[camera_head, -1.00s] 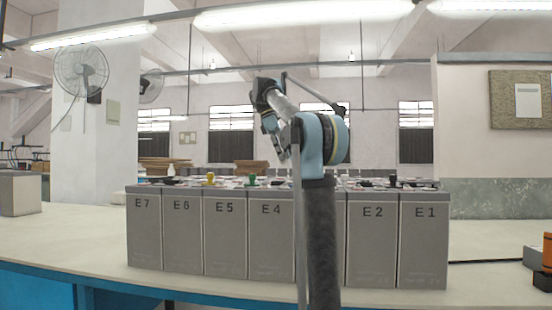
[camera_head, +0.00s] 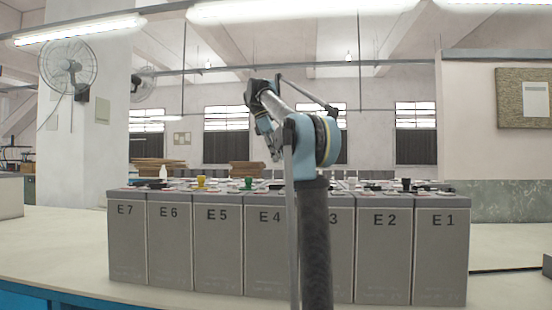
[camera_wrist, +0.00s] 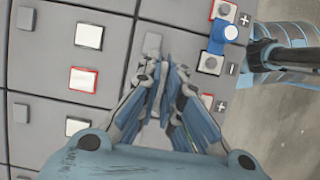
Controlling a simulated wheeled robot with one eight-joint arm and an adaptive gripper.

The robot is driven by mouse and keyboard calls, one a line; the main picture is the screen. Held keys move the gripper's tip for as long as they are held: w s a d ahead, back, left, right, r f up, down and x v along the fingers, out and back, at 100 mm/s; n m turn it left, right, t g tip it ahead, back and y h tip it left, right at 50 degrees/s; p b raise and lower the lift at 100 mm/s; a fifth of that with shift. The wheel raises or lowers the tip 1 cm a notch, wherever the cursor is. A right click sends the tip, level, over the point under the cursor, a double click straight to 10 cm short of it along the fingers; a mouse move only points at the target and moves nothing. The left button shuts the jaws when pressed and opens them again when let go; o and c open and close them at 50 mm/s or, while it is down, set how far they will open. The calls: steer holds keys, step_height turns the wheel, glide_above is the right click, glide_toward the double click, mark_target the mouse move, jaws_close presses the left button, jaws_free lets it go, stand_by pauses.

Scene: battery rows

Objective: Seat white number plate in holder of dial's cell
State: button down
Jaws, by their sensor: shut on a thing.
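My gripper (camera_wrist: 164,72) is shut in the wrist view, its fingers close together over the grey cell tops. What it holds is mostly hidden between the fingers; I cannot make out the white number plate there. In the head view my gripper (camera_head: 273,146) points down above the row near E4. White rectangles lie on the cell tops in the wrist view: one dark-rimmed (camera_wrist: 88,36), one red-rimmed (camera_wrist: 83,79) and another dark-rimmed (camera_wrist: 76,127). A small grey block (camera_wrist: 152,43) lies just beyond the fingertips. I cannot pick out the dial or its cell's holder.
The grey battery cells, E7 (camera_head: 126,245) to E1 (camera_head: 440,250), stand side by side on the pale bench (camera_head: 60,255). A yellow cap (camera_head: 200,182), a green cap (camera_head: 249,183) and a white bottle (camera_head: 163,172) stick up. A blue part (camera_wrist: 228,32) sits by the terminals.

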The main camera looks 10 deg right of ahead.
steer(key=shift+d+f, duration=0.1)
steer(key=shift+s+f, duration=0.1)
steer(key=shift+f, duration=2.7)
steer(key=shift+f, duration=1.45)
steer(key=c, duration=1.7)
jaws_free()
steer(key=v, duration=1.1)
steer(key=shift+r, duration=0.4)
